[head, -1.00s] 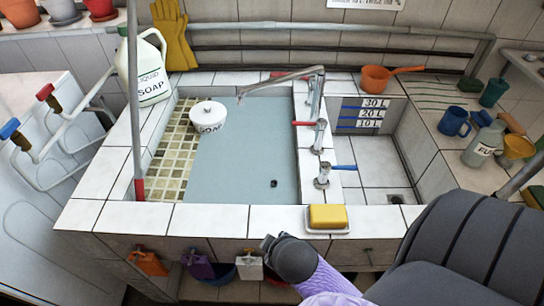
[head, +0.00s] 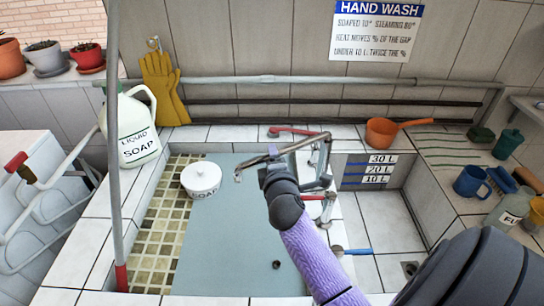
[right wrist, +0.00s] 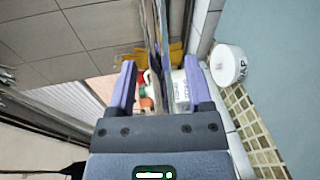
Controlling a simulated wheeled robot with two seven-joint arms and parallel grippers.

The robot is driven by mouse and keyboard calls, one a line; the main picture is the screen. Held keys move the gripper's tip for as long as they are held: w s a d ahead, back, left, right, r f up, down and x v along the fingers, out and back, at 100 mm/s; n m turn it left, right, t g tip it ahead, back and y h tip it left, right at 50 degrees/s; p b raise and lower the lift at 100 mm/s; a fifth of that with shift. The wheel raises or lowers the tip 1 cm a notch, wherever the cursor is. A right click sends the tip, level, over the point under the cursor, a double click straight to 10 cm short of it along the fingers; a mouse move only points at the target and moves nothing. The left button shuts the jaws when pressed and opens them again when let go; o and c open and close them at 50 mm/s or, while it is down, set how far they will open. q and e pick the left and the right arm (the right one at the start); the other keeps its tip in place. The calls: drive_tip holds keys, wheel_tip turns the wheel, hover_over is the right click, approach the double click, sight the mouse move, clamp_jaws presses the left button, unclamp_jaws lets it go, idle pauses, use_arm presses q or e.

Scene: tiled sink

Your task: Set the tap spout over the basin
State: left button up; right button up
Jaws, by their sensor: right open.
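The metal tap spout (head: 300,144) runs left from the tap post at the divider, and its downturned tip (head: 238,176) hangs over the left basin (head: 225,245). My right gripper (head: 272,162) is at the spout, with its dark wrist hiding part of the spout's near side. In the right wrist view its two purple fingers (right wrist: 159,82) are apart, and a shiny metal pipe (right wrist: 158,35) runs between or just beyond them. I cannot tell whether they touch it. A red-handled valve (head: 318,197) and a blue-handled valve (head: 352,251) stand on the divider. My left gripper is out of view.
A soap jug (head: 132,130) is on the left ledge. The right basin (head: 375,222) has level marks. An orange pan (head: 385,131) sits on the back ledge, and a blue mug (head: 470,182) on the right ledge.

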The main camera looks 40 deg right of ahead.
drive_tip(key=shift+x, duration=1.3)
clamp_jaws()
drive_tip(key=shift+f, duration=0.1)
